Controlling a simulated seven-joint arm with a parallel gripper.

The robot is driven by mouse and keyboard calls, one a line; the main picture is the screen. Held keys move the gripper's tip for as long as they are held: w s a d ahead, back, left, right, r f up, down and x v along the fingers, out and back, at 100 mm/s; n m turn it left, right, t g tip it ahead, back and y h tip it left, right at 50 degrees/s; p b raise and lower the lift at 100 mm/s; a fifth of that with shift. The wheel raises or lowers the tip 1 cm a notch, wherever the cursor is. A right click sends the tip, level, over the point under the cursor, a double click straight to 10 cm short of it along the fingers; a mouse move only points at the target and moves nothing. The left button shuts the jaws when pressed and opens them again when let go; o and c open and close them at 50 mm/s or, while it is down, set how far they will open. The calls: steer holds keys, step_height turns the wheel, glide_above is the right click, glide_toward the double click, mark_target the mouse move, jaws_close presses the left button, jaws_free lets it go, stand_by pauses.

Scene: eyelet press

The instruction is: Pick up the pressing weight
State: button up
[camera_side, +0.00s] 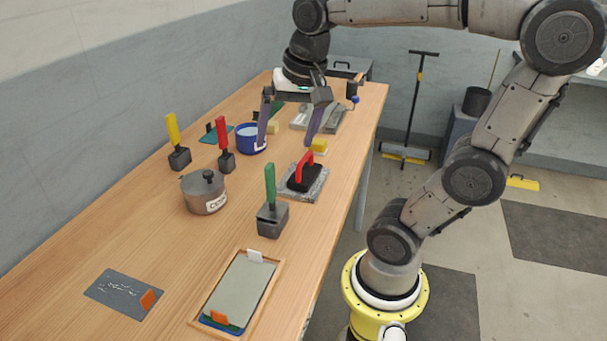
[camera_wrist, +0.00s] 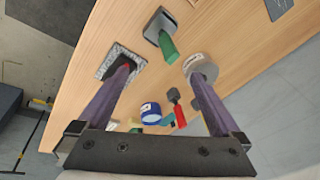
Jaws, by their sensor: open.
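Several block-like weights with upright handles stand on the wooden table, and I cannot tell which is the pressing weight. One has a green handle and a wide grey base (camera_side: 272,218), near the table's right edge; it also shows at the top of the wrist view (camera_wrist: 161,32). A dark one with a red handle (camera_side: 223,136) stands farther back, also in the wrist view (camera_wrist: 177,108). A dark one with a yellow handle (camera_side: 177,145) is at the left. My gripper (camera_side: 286,145) is open and empty above the table, apart from all of them.
A grey lidded pot (camera_side: 203,193) and a blue tin (camera_side: 248,139) stand nearby. A black tool with a red handle (camera_side: 303,176) rests on a speckled slab. A wooden-framed tray (camera_side: 199,318) and a dark plate (camera_side: 118,291) lie in front. Bare table surrounds the plate.

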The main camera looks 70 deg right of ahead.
steer(key=w+d+f+m+g, duration=0.1)
steer(key=w+d+m+g, duration=0.15)
steer(key=d+m, duration=0.4)
steer(key=m, duration=0.1)
glide_above(304, 172)
step_height(304, 172, down, 4)
steer(key=shift+s+f+g+y, duration=0.25)
steer(key=shift+s+f+y, duration=0.15)
steer(key=shift+s, duration=0.05)
step_height(304, 172, down, 8)
steer(key=shift+a+r, duration=0.1)
steer(key=shift+r, duration=0.1)
steer(key=shift+w+f, duration=0.15)
steer(key=shift+f, duration=1.25)
steer(key=shift+w+f, duration=0.15)
steer(key=shift+f, duration=1.2)
jaws_close()
steer(key=shift+w+r, duration=0.1)
